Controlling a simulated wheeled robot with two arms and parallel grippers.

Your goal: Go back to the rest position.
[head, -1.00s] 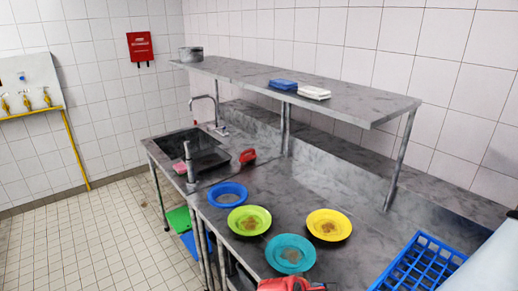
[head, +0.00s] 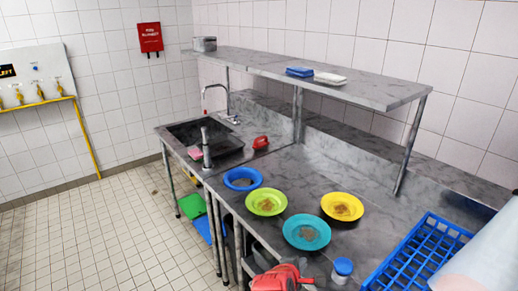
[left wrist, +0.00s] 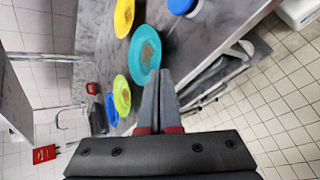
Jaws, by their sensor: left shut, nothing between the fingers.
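My left gripper (head: 284,277) shows as a red shape at the bottom of the head view, by the counter's front edge. In the left wrist view its two grey fingers (left wrist: 160,76) are shut together with nothing between them. The fingers appear close to the teal plate (left wrist: 145,54); I cannot tell their height above the counter. My right gripper is not in view.
On the counter (head: 330,180) are blue (head: 232,183), green (head: 266,201), yellow (head: 342,206) and teal (head: 307,232) plates. A blue-lidded container (head: 343,267) stands near the front edge. A blue rack (head: 424,250) is at right, the sink (head: 225,150) at back left. Floor is clear at left.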

